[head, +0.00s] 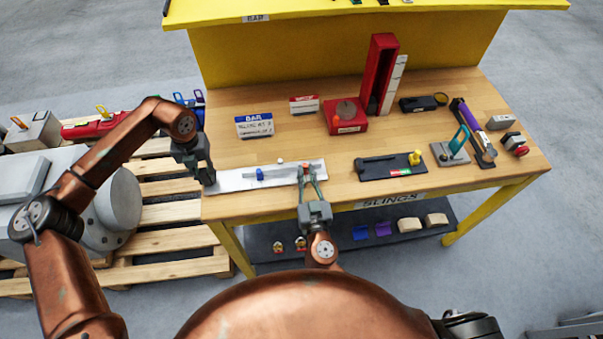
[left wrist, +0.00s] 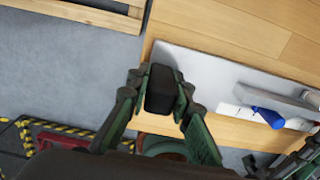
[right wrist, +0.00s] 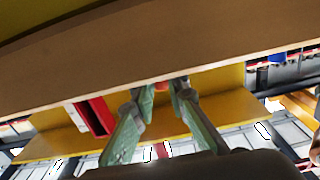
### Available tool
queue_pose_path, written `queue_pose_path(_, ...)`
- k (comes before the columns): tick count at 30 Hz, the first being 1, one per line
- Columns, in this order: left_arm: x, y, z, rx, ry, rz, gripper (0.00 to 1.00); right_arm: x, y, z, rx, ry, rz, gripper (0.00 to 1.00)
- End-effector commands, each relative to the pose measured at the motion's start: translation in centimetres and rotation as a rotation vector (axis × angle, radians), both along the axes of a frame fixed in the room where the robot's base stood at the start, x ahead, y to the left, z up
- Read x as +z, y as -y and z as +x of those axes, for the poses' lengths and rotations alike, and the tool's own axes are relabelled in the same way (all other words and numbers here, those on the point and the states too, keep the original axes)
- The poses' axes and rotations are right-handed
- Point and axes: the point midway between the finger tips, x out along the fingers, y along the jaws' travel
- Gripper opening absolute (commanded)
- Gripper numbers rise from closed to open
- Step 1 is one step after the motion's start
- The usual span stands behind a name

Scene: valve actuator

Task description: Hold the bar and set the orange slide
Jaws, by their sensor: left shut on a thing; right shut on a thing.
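The bar (head: 232,180) is a long pale metal plate along the front left of the wooden bench. A blue slide (head: 260,174) sits near its middle and also shows in the left wrist view (left wrist: 268,117). My left gripper (head: 208,178) is at the bar's left end, shut on a dark block (left wrist: 160,90) there. My right gripper (head: 307,172) is over the right part of the bar, shut on the orange slide, which is mostly hidden by the fingers. A bit of orange (right wrist: 161,86) shows between the fingertips in the right wrist view.
A "BAR" sign card (head: 254,126) and a red-white card (head: 304,104) stand behind the bar. A red stand (head: 378,80) rises farther back. A black plate with a yellow knob (head: 391,166) lies right of the bar. Several tools fill the bench's right end.

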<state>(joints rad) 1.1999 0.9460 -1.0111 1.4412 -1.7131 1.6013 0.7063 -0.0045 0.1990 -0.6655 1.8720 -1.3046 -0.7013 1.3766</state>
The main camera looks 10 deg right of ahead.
Motion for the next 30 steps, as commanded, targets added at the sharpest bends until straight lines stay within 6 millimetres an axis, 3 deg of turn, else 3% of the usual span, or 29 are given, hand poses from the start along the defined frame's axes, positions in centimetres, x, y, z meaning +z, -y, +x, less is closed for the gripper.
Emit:
queue_pose_path(2,0.1,-0.1,0.1,0.002,0.002,0.001,0.0,-0.1,0.1,0.0,-0.004,-0.001,-0.006,0.0)
queue_pose_path(3,0.1,-0.1,0.1,0.002,0.002,0.001,0.0,-0.1,0.1,0.0,-0.004,-0.001,-0.006,0.15)
queue_pose_path(10,0.1,-0.1,0.1,0.002,0.002,0.0,0.0,-0.1,0.0,0.0,-0.002,-0.001,-0.003,0.31)
queue_pose_path(22,0.1,0.0,0.1,0.001,0.002,0.0,0.0,-0.1,0.0,-0.9,-0.001,-0.002,-0.001,0.32)
queue_pose_path(30,0.1,0.0,0.0,0.001,0.001,-0.001,0.0,-0.2,0.1,-6.0,-0.002,-0.005,0.0,0.32)
